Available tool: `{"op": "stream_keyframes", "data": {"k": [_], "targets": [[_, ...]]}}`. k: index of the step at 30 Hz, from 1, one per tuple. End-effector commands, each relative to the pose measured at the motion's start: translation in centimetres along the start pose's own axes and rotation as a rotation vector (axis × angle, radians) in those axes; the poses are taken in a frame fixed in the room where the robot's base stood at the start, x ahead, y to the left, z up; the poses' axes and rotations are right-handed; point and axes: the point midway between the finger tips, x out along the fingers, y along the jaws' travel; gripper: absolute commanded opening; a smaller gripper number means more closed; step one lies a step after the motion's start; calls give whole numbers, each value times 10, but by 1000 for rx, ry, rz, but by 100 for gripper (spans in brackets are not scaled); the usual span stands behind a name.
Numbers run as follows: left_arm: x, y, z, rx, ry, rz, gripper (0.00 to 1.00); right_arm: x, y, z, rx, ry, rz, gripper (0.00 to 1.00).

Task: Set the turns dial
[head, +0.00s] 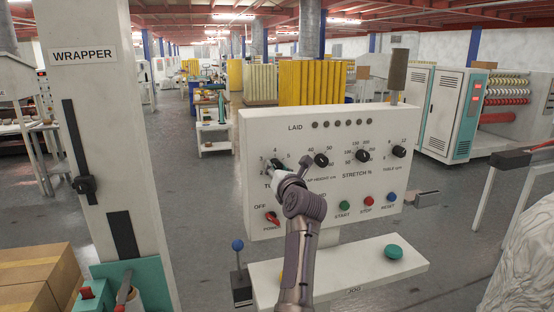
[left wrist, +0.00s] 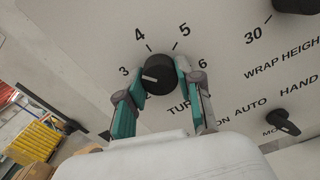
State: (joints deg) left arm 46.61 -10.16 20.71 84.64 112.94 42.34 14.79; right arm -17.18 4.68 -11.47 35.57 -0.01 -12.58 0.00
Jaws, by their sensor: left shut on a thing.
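The white control panel (head: 330,225) stands in front of me. Its turns dial (left wrist: 157,72) is a round black knob with a white pointer mark. Numbers 3, 4, 5 and 6 show around it in the left wrist view. The pointer faces left, near 3 or slightly below it. My left gripper (left wrist: 161,80) is shut on the dial, with one teal fingertip on each side. In the head view my left gripper (head: 281,167) and wrist cover most of the dial and its lower lettering. My right gripper is in neither view.
The wrap height knob (head: 321,159) sits close right of the turns dial; the stretch knob (head: 362,155) and table knob (head: 399,151) lie further right. A red power switch (head: 272,218) is below left. A wrapper column (head: 105,140) stands left of the panel.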

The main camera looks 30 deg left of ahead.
Motion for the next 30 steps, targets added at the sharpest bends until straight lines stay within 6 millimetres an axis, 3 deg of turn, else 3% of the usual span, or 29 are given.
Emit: {"op": "stream_keyframes", "data": {"k": [1, 15, 30], "targets": [[0, 2, 6, 49, 3, -1, 1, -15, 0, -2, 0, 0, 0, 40], [0, 2, 5, 452, 2, -1, 1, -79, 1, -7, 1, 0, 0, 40], [0, 1, 1, 635, 0, 0, 1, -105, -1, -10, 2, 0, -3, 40]]}}
